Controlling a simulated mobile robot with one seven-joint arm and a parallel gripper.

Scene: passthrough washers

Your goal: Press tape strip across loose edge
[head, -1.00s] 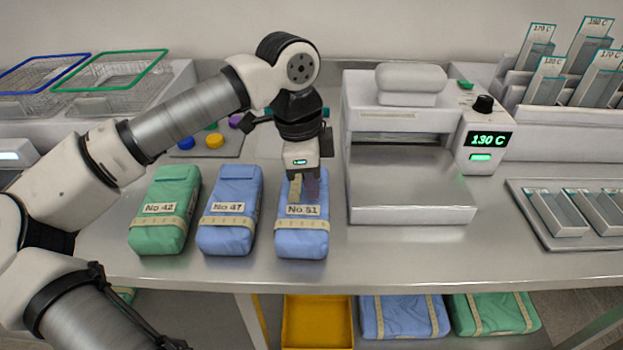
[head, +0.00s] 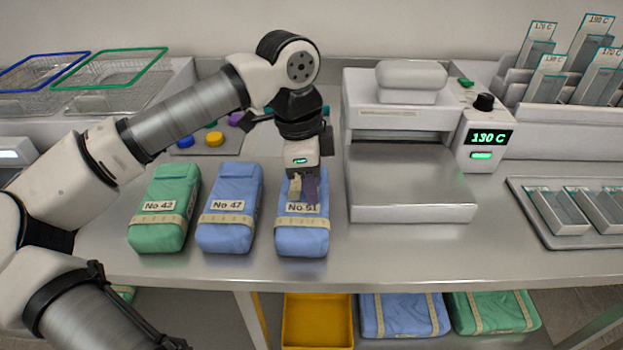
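The blue wrapped pack No 51 (head: 302,243) lies on the steel counter, with a label (head: 318,209) and a pale marked tape strip (head: 302,222) running across it below the label. My gripper (head: 302,192) points down over this pack, its fingertips at the label and partly covering it. A small beige piece shows by the left finger; I cannot tell if it is tape or part of the finger. The gap between the fingers and any loose edge are too small to make out. The blue pack No 47 (head: 230,240) and the green pack No 42 (head: 160,235) lie to the left.
A sealing machine (head: 410,185) reading 130 C stands close right of the pack. Wire baskets (head: 110,75) stand at the back left, coloured knobs (head: 215,139) behind the packs. A tray of holders (head: 575,240) lies at right. The counter's front strip is clear.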

